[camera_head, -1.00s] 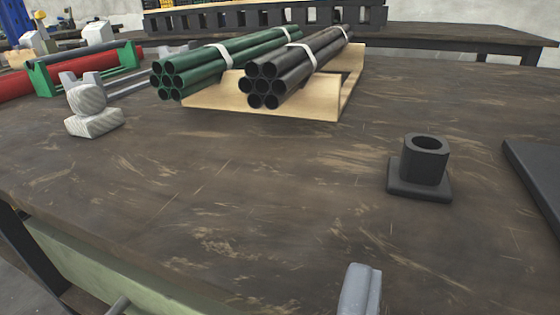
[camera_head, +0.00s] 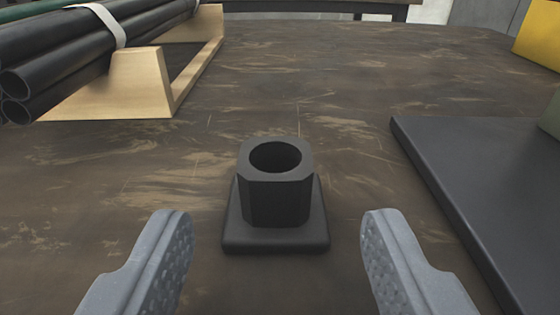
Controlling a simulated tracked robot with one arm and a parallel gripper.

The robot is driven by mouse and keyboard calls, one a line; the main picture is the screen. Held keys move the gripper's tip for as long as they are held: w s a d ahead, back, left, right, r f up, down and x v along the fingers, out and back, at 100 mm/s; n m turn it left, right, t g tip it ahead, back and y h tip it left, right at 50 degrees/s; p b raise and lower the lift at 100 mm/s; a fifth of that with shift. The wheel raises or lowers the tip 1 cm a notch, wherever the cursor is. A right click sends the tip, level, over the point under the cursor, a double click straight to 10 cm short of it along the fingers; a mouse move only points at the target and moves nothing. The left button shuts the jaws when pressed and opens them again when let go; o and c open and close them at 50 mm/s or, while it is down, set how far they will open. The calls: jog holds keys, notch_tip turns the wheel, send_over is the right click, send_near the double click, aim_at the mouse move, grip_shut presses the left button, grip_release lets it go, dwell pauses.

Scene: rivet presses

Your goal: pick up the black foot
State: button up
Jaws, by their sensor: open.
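The black foot (camera_head: 275,205) stands upright on the worn brown table, a square base with a hollow socket on top. It is near the middle of the view and fully visible. My gripper (camera_head: 278,235) is open and empty. Its two grey fingers show at the lower left and lower right, with the foot centred between them and a little beyond their tips. Neither finger touches the foot.
A wooden cradle (camera_head: 140,80) holding a bundle of black pipes (camera_head: 70,50) is at the upper left. A dark flat plate (camera_head: 480,180) lies to the right. A yellow object (camera_head: 540,35) is at the upper right. The table (camera_head: 320,80) behind the foot is clear.

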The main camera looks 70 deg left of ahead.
aim_at(278, 205)
jog(key=shift+b+x, duration=0.45)
jog(key=shift+x, duration=1.55)
jog(key=c, duration=0.7)
jog(key=shift+c, duration=0.2)
